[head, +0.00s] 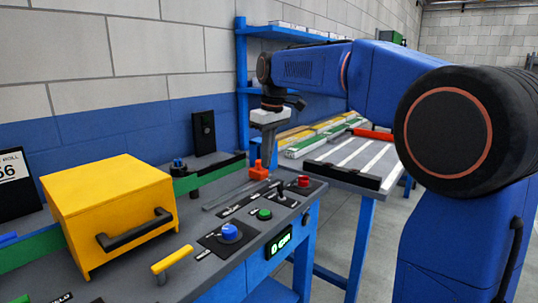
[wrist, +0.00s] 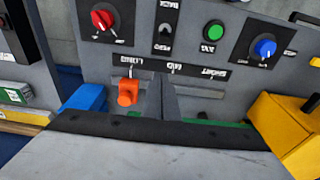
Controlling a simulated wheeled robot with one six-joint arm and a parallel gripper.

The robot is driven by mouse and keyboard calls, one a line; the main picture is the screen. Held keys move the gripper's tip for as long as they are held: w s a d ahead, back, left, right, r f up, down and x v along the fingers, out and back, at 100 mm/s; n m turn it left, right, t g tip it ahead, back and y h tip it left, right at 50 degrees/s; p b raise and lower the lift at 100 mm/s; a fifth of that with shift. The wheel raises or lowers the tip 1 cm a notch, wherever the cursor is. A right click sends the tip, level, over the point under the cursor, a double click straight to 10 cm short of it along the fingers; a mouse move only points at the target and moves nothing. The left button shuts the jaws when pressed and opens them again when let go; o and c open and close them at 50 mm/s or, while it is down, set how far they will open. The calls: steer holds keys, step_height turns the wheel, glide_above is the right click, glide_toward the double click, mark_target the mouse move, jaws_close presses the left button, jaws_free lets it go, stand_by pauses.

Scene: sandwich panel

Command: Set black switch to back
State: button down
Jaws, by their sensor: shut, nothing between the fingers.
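The black switch (head: 282,198) is a small toggle on a black plate on the bench top, between a red knob and a green button. It also shows in the wrist view (wrist: 166,30), with white labels above and below it. Its lever stands up from the plate; which way it is set is hard to tell. My gripper (head: 266,153) is shut and empty, pointing down above the bench near the orange slider handle, behind and left of the switch and apart from it. Its fingers (wrist: 162,92) also show in the wrist view.
The orange handle (head: 259,171) is close to my fingertips. The red knob (head: 304,182), green button (head: 264,214), blue knob (head: 229,232) and yellow lever (head: 172,260) line the front. A yellow box (head: 110,205) with a black handle stands left. A side table (head: 345,170) stands right.

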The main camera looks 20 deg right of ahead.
mark_target(279, 184)
steer(key=f, duration=0.6)
steer(key=shift+w+a+f, duration=0.15)
steer(key=shift+w+a, duration=0.05)
steer(key=shift+w, duration=0.1)
steer(key=shift+s+d+f, duration=0.15)
steer(key=shift+s+f, duration=0.05)
steer(key=shift+s+d+r, duration=0.2)
steer(key=shift+s+d, duration=0.3)
steer(key=shift+s, duration=0.2)
steer(key=shift+s+d+r, duration=0.2)
steer(key=shift+s+d, duration=0.25)
steer(key=shift+s, duration=0.2)
steer(key=shift+s, duration=0.1)
steer(key=t+y, duration=0.1)
steer(key=s+d+t+y, duration=0.1)
steer(key=shift+s+d+r+t, duration=0.15)
steer(key=shift+s+r+t, duration=0.1)
steer(key=shift+s+t, duration=0.05)
steer(key=shift+w, duration=0.1)
steer(key=shift+w+a+f, duration=0.3)
steer(key=shift+w+a, duration=0.2)
steer(key=shift+w, duration=0.05)
